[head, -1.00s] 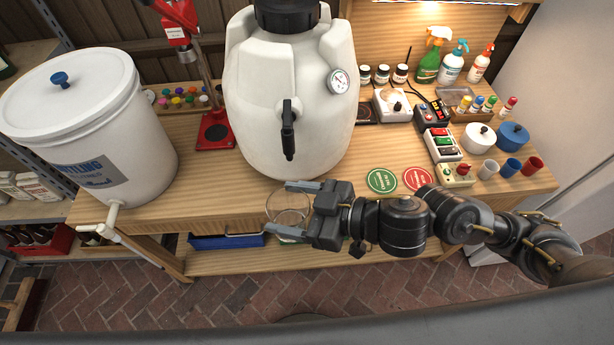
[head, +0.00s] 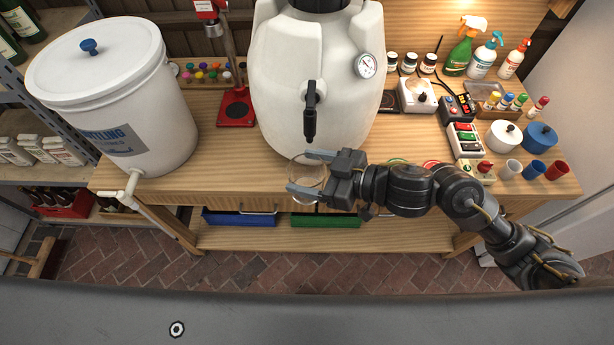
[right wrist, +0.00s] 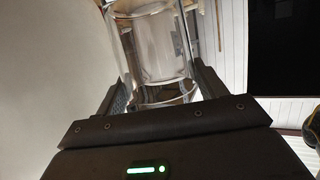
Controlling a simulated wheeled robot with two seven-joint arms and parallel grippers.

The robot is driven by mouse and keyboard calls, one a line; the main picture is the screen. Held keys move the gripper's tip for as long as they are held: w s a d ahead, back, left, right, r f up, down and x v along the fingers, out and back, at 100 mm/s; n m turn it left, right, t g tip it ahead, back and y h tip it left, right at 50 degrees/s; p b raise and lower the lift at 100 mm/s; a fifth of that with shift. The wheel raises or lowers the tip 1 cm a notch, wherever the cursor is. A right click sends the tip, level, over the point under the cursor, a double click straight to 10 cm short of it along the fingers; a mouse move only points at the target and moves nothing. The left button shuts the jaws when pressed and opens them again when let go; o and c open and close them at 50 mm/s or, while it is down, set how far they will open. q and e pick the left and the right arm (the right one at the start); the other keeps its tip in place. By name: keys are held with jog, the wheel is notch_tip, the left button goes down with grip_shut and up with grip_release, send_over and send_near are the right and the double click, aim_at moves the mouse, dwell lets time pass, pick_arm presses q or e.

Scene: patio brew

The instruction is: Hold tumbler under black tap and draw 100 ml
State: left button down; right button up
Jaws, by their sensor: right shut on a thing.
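The black tap (head: 310,112) is on the front of the white keg (head: 318,75), its spout pointing down. My right gripper (head: 304,170) is shut on the clear glass tumbler (head: 303,180), just below the tap and in front of the bench edge. The tumbler also shows between the fingers in the right wrist view (right wrist: 155,45). It looks empty in the right wrist view. The gap between the tap's tip and the tumbler's rim is small; I cannot tell whether they line up exactly. My left gripper is not in view.
A white bottling bucket (head: 105,100) with its own pale tap stands left of the keg. A red-based stand (head: 236,108) is between them. Switch boxes (head: 465,140), pots (head: 503,136) and small cups (head: 534,169) stand at the right. Blue (head: 240,218) and green (head: 325,219) bins sit below.

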aim_at(310, 156)
jog(key=shift+w+d+r, duration=0.1)
jog(key=shift+w+d, duration=0.05)
jog(key=shift+w, duration=1.75)
